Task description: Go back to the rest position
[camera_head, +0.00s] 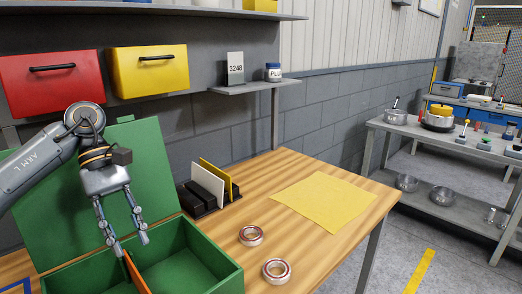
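My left gripper (129,244) hangs from the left arm, fingers pointing down over the green box (225,277) at the left of the wooden table. The right compartment looks empty. The box's green lid (152,150) stands open behind the gripper. My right gripper is not in view.
Two metal rings (251,236) (276,271) lie on the table (330,255) right of the box. A yellow sheet (324,198) lies farther right. A black holder (205,205) stands behind the box. A red bin (50,83) and yellow bin (148,71) hang above. Shelves with pots stand at right.

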